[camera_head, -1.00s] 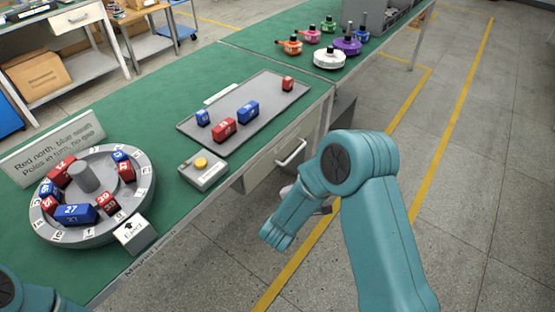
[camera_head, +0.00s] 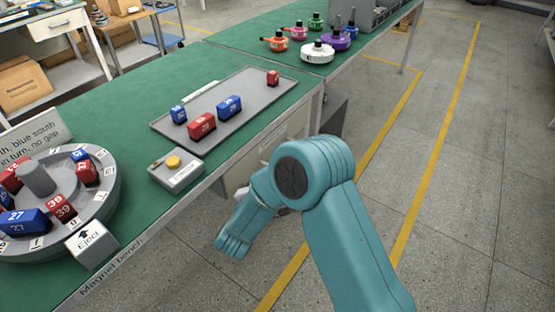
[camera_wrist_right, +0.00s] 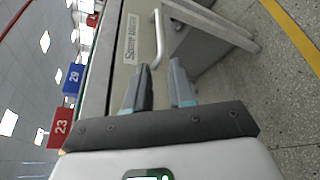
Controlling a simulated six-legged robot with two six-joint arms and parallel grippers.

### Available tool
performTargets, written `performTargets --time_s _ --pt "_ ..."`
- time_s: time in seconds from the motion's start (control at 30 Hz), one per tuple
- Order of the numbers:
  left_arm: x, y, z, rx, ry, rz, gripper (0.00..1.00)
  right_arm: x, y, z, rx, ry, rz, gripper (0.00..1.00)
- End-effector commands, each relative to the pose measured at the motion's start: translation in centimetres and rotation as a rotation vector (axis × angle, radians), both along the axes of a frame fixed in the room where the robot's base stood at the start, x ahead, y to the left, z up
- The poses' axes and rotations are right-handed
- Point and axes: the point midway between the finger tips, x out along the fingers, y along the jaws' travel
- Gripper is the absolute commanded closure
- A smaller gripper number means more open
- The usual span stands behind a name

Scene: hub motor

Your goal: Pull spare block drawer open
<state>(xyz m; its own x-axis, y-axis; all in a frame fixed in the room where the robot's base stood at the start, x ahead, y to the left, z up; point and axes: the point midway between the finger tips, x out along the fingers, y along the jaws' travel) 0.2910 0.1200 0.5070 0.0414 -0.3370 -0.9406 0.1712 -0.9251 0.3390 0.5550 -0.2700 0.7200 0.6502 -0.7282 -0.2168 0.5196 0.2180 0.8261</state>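The spare block drawer (camera_wrist_right: 122,65) is in the bench front, its labelled face filling the upper middle of the right wrist view. It looks closed. Its pale bar handle (camera_wrist_right: 158,35) stands off the face, just beyond the fingertips. My right gripper (camera_wrist_right: 157,75) is open and empty, its two fingers apart and pointing towards the handle, not around it. In the head view the drawer front (camera_head: 297,122) shows only in part, because my right arm covers the handle and most of the gripper. My left gripper is not in view.
On the green bench a grey tray (camera_head: 255,112) holds red and blue blocks. A box with a yellow button (camera_head: 173,162) and a round grey rotor with blocks (camera_head: 95,205) stand nearer. The floor to the right is open.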

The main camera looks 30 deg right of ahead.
Motion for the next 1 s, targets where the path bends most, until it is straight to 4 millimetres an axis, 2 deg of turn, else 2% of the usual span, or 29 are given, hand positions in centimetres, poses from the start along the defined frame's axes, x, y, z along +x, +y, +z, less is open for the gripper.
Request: performTargets --time_s 0.3,0.5,0.7,1.0 --pt "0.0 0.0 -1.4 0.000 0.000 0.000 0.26 4.9 -5.7 -1.9 0.000 -0.002 -0.003 0.77" --pt "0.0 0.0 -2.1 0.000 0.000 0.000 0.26 7.8 -8.8 -2.7 0.000 -0.002 -0.001 0.77" --pt "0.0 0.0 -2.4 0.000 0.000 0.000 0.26 9.3 -10.4 -3.1 -0.001 -0.001 0.002 0.77" --pt "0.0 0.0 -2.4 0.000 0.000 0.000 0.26 9.6 -10.7 -3.1 -0.001 0.001 0.003 0.77"
